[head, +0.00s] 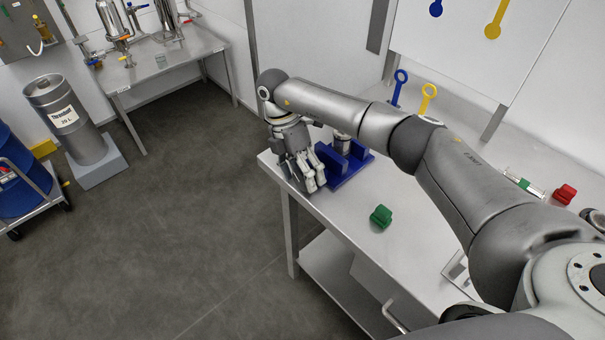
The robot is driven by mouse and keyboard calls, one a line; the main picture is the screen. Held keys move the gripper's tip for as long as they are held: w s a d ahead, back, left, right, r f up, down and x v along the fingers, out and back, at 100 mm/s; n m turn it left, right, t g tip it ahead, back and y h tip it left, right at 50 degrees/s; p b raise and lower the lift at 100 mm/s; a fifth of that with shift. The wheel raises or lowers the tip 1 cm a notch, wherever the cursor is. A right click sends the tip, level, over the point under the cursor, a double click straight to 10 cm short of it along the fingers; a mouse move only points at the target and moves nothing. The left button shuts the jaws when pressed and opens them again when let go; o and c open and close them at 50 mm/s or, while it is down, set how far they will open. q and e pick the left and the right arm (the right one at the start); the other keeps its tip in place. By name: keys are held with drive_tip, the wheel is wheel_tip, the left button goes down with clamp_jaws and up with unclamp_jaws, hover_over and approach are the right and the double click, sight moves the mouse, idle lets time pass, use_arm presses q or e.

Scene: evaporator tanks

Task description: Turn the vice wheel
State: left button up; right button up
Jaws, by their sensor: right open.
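The blue vice (349,174) stands at the far left corner of the workbench, with a small metallic cylindrical part (342,143) between its upright jaws. My right gripper (308,182) is open at the left end of the vice, fingers pointing down toward the bench corner. The vice wheel cannot be made out; the gripper covers that side of the vice. Whether the fingers touch the vice or wheel cannot be told. My left gripper is not in view.
A green block (381,216) lies on the workbench (345,214) in front of the vice. A blue tool (400,82) and a yellow tool (427,97) stand behind my arm. A red block (564,194) lies at right.

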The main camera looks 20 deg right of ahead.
drive_tip(key=v, duration=1.2)
drive_tip(key=shift+s, duration=0.1)
